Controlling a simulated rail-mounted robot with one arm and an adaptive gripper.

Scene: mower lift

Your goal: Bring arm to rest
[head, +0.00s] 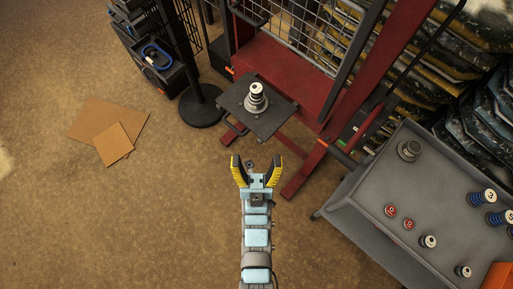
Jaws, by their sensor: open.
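My gripper (256,171) is open, with its two yellow-and-black fingers spread apart and nothing held between them. My arm extends up from the bottom edge of the head view, and the gripper is near the middle of the picture. Just beyond the fingertips is a dark square platform (238,113) at the front of a red frame. A grey stepped stack with a white top (255,99) stands upright on the platform, apart from my gripper. A small dark round thing shows between the fingers, too small to make out.
A grey tray table (345,208) at the right holds several springs and weights, including red-topped pieces (390,211). The red frame (290,71) stands behind the platform. A black post on a round base (201,106) is at upper left. Cardboard sheets (112,145) lie on open floor at left.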

